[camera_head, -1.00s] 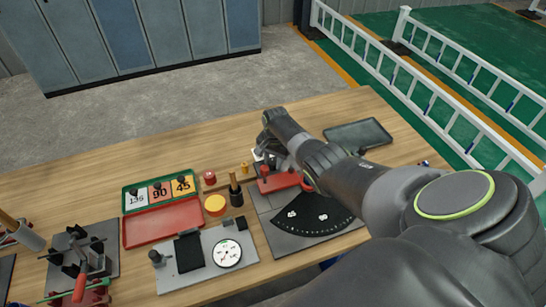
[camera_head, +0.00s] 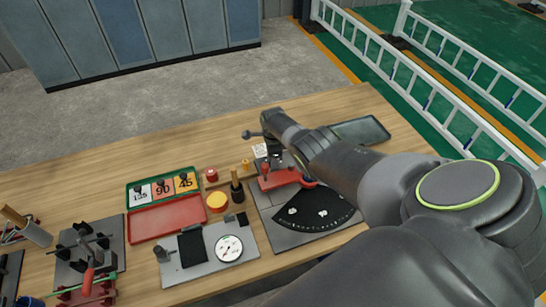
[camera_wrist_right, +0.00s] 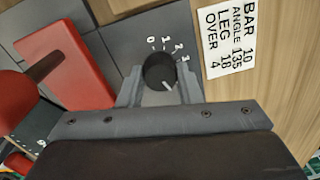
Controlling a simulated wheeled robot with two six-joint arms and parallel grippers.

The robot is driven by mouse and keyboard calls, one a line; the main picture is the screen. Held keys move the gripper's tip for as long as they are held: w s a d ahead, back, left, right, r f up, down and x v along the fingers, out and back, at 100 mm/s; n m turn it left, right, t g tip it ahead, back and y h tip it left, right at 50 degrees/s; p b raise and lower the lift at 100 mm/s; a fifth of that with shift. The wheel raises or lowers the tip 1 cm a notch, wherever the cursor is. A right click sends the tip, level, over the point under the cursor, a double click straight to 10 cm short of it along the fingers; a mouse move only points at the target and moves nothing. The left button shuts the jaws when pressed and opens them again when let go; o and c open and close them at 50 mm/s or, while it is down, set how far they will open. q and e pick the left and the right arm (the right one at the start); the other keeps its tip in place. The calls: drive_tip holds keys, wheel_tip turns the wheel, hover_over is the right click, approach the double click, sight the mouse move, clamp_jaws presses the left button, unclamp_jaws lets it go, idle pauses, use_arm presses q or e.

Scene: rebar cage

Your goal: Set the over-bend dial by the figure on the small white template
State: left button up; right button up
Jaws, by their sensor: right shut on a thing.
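The over-bend dial is a black round knob (camera_wrist_right: 160,72) with a white pointer line, in the right wrist view. The figures 0, 1, 2 and 3 show along its far side. The pointer aims to the lower right, past the 3; any marks there are hidden by a finger. The small white template (camera_wrist_right: 229,38) lies right of the dial and reads BAR 10, ANGLE 135, LEG 18, OVER 4. It also shows in the head view (camera_head: 260,150). My right gripper (camera_wrist_right: 160,88) is shut on the knob, a finger on each side. My left gripper is out of view.
A red arm (camera_head: 280,180) and black fan-shaped scale (camera_head: 315,211) sit on the bender plate close to my right gripper. A gauge plate (camera_head: 210,266), red tray (camera_head: 167,219) and numbered blocks (camera_head: 162,188) lie left. A dark tray (camera_head: 361,132) is behind my arm.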

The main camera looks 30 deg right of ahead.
drive_tip(key=shift+m, duration=2.1)
drive_tip(key=shift+w, duration=0.1)
drive_tip(key=o, duration=1)
drive_tip(key=shift+c, duration=0.2)
